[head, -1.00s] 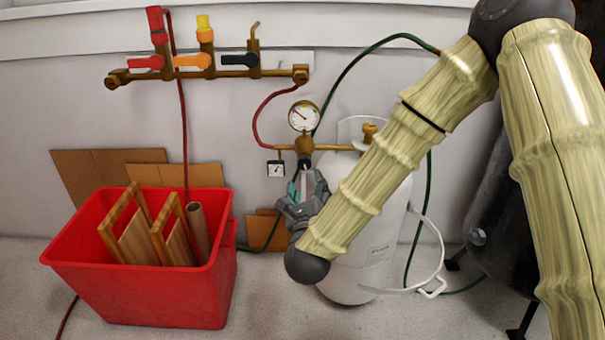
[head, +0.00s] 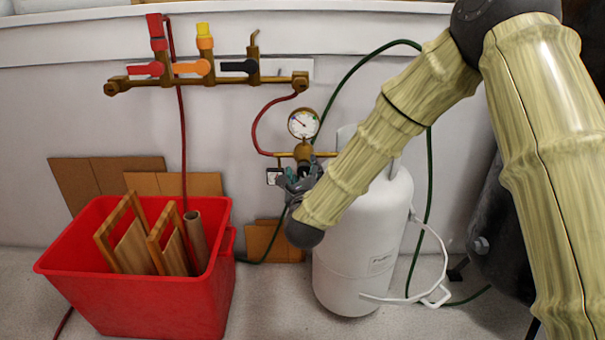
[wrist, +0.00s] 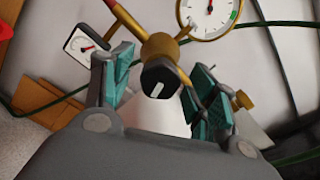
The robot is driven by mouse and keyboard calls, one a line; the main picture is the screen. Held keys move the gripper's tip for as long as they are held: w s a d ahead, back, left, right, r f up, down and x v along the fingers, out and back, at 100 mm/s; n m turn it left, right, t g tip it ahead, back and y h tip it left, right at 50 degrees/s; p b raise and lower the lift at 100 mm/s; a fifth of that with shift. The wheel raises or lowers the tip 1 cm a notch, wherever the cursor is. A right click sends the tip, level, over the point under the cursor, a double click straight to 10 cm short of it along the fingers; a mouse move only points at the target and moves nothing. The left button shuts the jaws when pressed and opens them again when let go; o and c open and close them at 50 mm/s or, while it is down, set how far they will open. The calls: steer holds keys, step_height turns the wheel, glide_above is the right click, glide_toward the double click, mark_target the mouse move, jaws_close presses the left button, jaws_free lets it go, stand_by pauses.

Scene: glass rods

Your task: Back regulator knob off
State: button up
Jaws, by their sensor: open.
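The regulator knob (wrist: 160,78) is a dark knob with a pale mark on its face, on the front of the brass regulator body (wrist: 160,48). In the wrist view it sits between the two teal finger pads of my gripper (wrist: 162,92), with a gap on each side. My gripper is open and also shows in the head view (head: 300,180), just below the regulator.
A small square gauge (wrist: 86,46) is close beyond the left finger. The white gas cylinder (head: 360,250) stands behind my arm. A brass manifold (head: 225,77) with coloured valve handles is on the wall. A red bin (head: 140,300) holds wooden pieces at left.

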steer(key=c, duration=0.9)
steer(key=shift+a, duration=0.3)
steer(key=shift+c, duration=0.7)
steer(key=shift+d, duration=0.25)
